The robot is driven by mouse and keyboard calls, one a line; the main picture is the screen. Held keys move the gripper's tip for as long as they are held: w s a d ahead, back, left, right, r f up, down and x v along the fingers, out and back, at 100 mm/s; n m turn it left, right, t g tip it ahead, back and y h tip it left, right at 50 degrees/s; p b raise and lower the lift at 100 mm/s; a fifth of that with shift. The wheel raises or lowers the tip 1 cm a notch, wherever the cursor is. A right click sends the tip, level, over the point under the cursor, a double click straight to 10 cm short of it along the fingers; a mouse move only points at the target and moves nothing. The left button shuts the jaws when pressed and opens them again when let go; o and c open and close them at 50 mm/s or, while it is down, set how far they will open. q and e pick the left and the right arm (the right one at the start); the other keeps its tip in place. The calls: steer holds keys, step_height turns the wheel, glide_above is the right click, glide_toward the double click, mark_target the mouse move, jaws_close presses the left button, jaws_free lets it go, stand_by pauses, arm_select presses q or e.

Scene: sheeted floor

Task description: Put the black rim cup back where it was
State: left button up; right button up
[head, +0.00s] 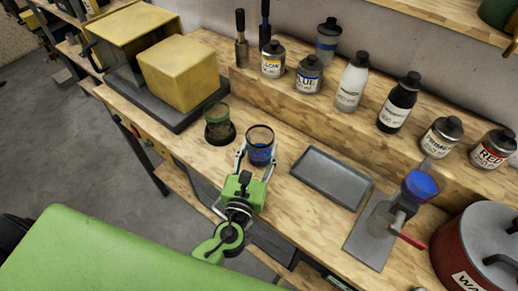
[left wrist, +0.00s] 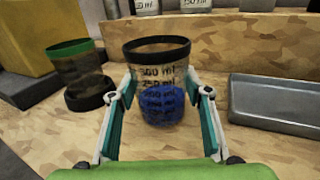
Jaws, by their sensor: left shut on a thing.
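The black rim cup (head: 261,147) is clear, with measuring marks and blue stuff in its lower part. My left gripper (head: 256,160) is shut on it, one finger at each side. In the left wrist view the cup (left wrist: 158,75) is upright between the fingers (left wrist: 160,108). I cannot tell whether its base touches the bench. A green rim cup (head: 217,115) stands to its left, at a dark round base; it also shows in the left wrist view (left wrist: 76,70). The dark round base (left wrist: 90,94) is partly hidden behind my finger. My right gripper is not in view.
A grey tray (head: 318,178) lies right of the held cup. Farther right are a red-handled device with a blue top (head: 421,186) and a red pot (head: 480,250). A yellow block (head: 178,73) stands at left. Several bottles line the raised wooden ledge (head: 300,107) behind.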

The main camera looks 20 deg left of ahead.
arm_select(q)
steer(key=shift+f, duration=0.15)
steer(key=o, duration=1.3)
steer(key=shift+s+r, duration=0.1)
steer(key=shift+r, duration=0.15)
steer(key=s+b, duration=0.1)
steer(key=s, duration=0.2)
steer(key=s+b, duration=0.1)
steer(key=s, duration=0.3)
steer(key=s+b, duration=0.1)
steer(key=s, duration=0.2)
steer(key=shift+s+d+f+b, duration=0.2)
steer(key=shift+s+d+b, duration=0.1)
steer(key=shift+s+r, duration=0.2)
steer(key=shift+s, duration=0.45)
